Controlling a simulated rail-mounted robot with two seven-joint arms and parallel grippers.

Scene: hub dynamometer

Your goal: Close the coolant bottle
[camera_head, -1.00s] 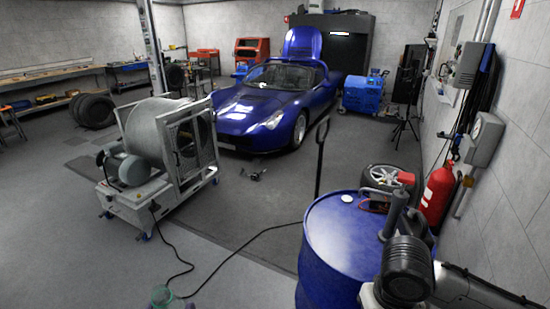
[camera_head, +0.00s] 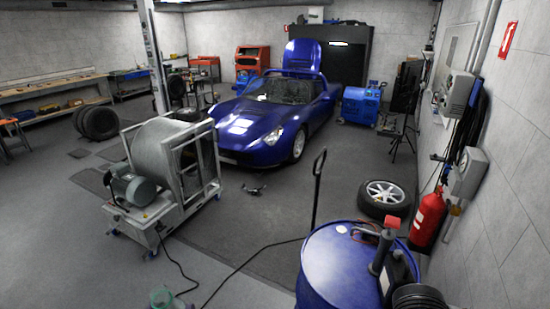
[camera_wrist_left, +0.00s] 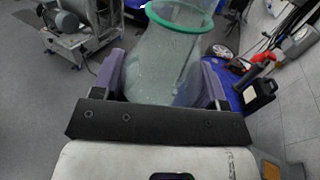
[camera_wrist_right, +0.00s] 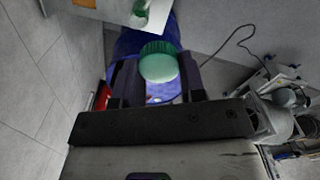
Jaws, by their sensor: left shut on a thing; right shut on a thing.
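A translucent bottle with a green rim (camera_head: 164,298) shows at the bottom edge of the head view, mostly cut off. In the left wrist view, the bottle (camera_wrist_left: 165,55) sits between both fingers of my left gripper (camera_wrist_left: 163,80), which is shut on it. Its green-rimmed mouth is uncovered. In the right wrist view, a green ribbed cap (camera_wrist_right: 158,62) is held between the fingers of my right gripper (camera_wrist_right: 158,76). The bottle and cap are apart. The head view does not show either gripper's fingers clearly.
A blue drum (camera_head: 330,275) stands at lower right, with a black container (camera_head: 401,272) and a red-topped grey tool on it. A wheeled blower (camera_head: 170,165) stands at left. A blue car (camera_head: 275,115), a wheel (camera_head: 385,197) and a fire extinguisher (camera_head: 428,217) are farther off.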

